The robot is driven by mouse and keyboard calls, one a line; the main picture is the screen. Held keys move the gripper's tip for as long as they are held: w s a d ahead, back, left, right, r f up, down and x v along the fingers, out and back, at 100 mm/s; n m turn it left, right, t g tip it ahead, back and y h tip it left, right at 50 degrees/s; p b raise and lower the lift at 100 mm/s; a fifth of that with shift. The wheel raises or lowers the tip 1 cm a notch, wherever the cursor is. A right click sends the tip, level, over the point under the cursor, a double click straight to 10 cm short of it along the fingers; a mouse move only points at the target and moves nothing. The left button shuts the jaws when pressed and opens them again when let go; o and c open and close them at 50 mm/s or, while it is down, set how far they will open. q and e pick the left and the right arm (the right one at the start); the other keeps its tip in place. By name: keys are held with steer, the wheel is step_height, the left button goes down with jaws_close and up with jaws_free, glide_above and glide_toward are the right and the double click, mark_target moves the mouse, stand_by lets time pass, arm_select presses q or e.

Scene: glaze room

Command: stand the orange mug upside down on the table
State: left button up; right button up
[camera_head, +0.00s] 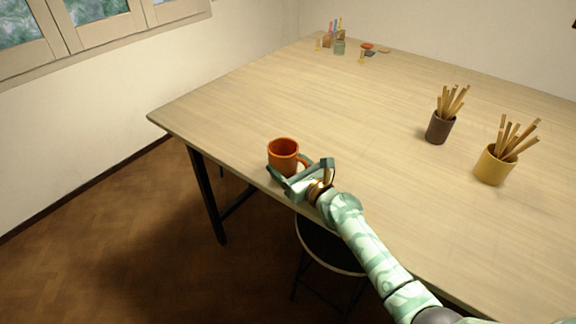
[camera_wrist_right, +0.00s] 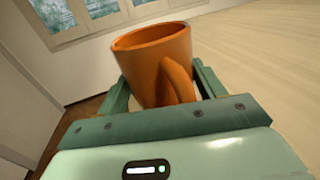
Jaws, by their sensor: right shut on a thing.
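The orange mug (camera_head: 283,155) is upright with its open rim up, at the table's near left edge in the head view. My right gripper (camera_head: 293,173) is shut on it, with the fingers on either side of its body. In the right wrist view the mug (camera_wrist_right: 150,62) stands between the fingers, its handle facing my palm. I cannot tell whether its base touches the table (camera_head: 360,110) or is a little above it. My left gripper is not in view.
A dark brown cup of sticks (camera_head: 439,128) and a yellow cup of sticks (camera_head: 490,168) stand to the right. Small jars and tools (camera_head: 340,46) sit at the far end. A stool (camera_head: 328,246) is under the near edge. The middle of the table is clear.

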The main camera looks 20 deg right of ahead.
steer(key=shift+r+p, duration=0.55)
steer(key=shift+r, duration=0.4)
steer(key=p+v, duration=0.1)
steer(key=v, duration=1.2)
steer(key=shift+s+f, duration=0.1)
steer(key=shift+f, duration=0.05)
steer(key=shift+s+d, duration=0.25)
steer(key=shift+s, duration=0.1)
